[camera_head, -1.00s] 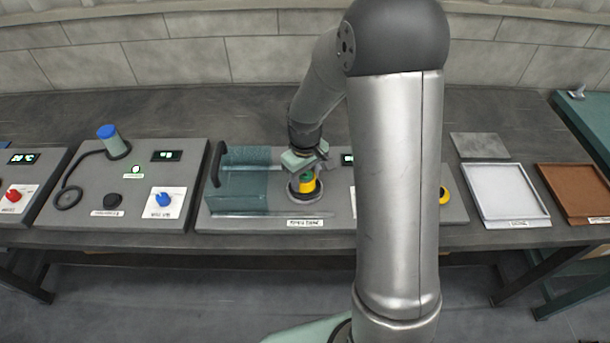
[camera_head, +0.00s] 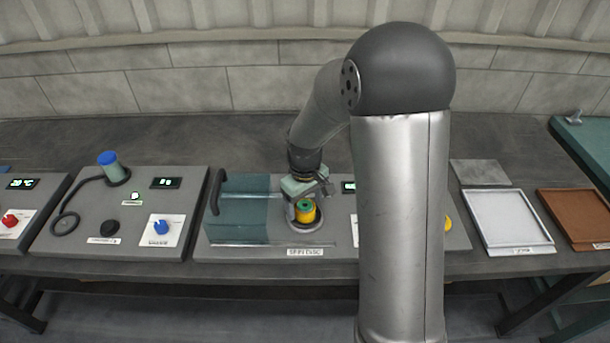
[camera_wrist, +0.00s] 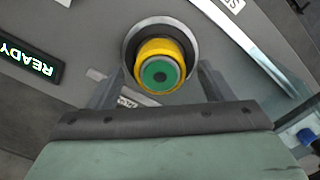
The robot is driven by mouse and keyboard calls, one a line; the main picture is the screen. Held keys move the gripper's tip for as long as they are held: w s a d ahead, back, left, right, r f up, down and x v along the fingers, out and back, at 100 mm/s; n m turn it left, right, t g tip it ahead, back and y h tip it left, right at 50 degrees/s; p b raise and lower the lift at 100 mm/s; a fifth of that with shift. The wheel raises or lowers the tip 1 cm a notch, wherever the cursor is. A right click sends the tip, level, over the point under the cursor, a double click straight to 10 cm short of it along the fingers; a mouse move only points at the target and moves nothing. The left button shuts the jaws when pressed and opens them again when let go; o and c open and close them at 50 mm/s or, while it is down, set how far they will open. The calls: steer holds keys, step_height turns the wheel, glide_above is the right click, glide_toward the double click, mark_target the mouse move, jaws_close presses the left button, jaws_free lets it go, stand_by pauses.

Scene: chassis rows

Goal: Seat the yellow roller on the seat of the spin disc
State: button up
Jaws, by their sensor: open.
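The yellow roller (camera_head: 305,211) stands upright on the round spin disc (camera_head: 309,227) of the middle panel. My gripper (camera_head: 308,197) is just behind and above the roller. In the wrist view my gripper (camera_wrist: 157,84) is open, with a finger on each side of the roller and gaps showing.
A teal see-through guard (camera_head: 240,210) with a dark handle stands left of the disc. A display reading READY (camera_wrist: 28,63) is beside it. A white tray (camera_head: 507,218) and a brown tray (camera_head: 575,215) lie to the right. A panel with a blue knob (camera_head: 161,227) is left.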

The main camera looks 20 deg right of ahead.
step_height(320, 180, up, 16)
steer(key=shift+f+b, duration=0.2)
steer(key=shift+b, duration=0.2)
stand_by(0.5)
steer(key=s+f+m, duration=0.2)
steer(key=s, duration=0.9)
steer(key=s+f+m, duration=0.2)
steer(key=s, duration=0.9)
steer(key=shift+a+f+m, duration=0.25)
steer(key=shift+f+m, duration=0.05)
steer(key=shift+f, duration=0.05)
steer(key=shift+w, duration=0.1)
steer(key=shift+c, duration=0.2)
